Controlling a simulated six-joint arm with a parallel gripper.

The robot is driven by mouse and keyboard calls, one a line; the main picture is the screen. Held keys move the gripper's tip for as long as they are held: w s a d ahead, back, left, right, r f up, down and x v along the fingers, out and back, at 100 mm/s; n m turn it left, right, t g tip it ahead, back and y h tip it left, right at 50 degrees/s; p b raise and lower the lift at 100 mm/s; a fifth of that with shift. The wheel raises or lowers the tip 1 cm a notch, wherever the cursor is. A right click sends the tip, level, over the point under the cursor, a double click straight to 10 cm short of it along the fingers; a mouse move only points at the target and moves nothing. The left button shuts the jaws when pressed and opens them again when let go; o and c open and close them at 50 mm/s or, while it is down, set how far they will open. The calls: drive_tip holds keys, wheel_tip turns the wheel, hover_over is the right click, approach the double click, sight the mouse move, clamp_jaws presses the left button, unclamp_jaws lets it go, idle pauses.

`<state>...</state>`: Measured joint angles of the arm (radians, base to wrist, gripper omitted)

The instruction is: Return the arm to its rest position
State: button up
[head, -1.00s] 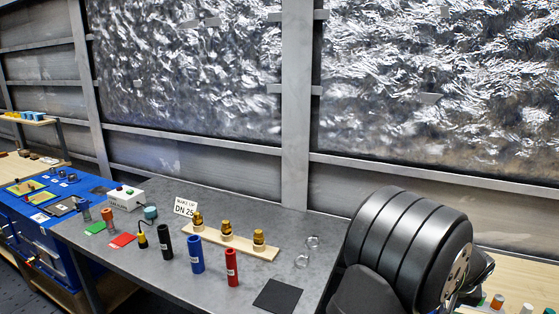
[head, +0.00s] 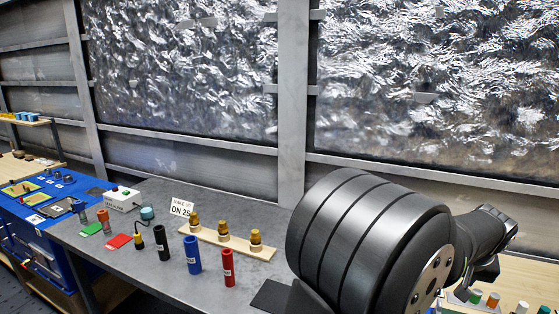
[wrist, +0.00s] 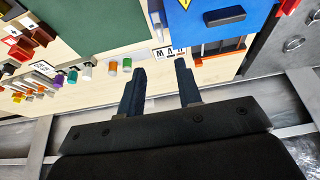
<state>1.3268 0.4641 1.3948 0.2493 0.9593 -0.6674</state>
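My arm (head: 370,235) fills the lower right of the head view as a large dark ribbed link, with a thinner black part (head: 480,240) reaching out to the right behind it. My gripper (wrist: 161,68) shows in the wrist view with its two dark fingers apart and nothing between them. It is clear of the things beyond it. The fingertips cannot be made out in the head view.
A grey bench holds black (head: 162,243), blue (head: 193,256) and red (head: 228,267) cylinders, and a wooden strip (head: 265,252) with brass fittings.

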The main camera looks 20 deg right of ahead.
approach(441, 305)
drive_tip(key=x, duration=0.8)
drive_tip(key=shift+w+d, duration=0.25)
drive_tip(key=shift+w, duration=0.1)
drive_tip(key=shift+w+d+f, duration=0.1)
drive_tip(key=shift+w+f, duration=0.05)
drive_tip(key=shift+f, duration=0.15)
drive_tip(key=shift+r+m+g, duration=0.25)
drive_tip(key=shift+m+g, duration=0.05)
drive_tip(key=shift+m, duration=0.4)
drive_tip(key=v, duration=1.7)
drive_tip(key=w+d+f+m+g, duration=0.2)
drive_tip(key=w+f+m+g, duration=0.1)
drive_tip(key=f+m, duration=0.5)
drive_tip(key=shift+f+m+g, duration=0.3)
drive_tip(key=shift+f+m, duration=0.1)
drive_tip(key=shift+f, duration=0.5)
drive_tip(key=shift+o, duration=0.5)
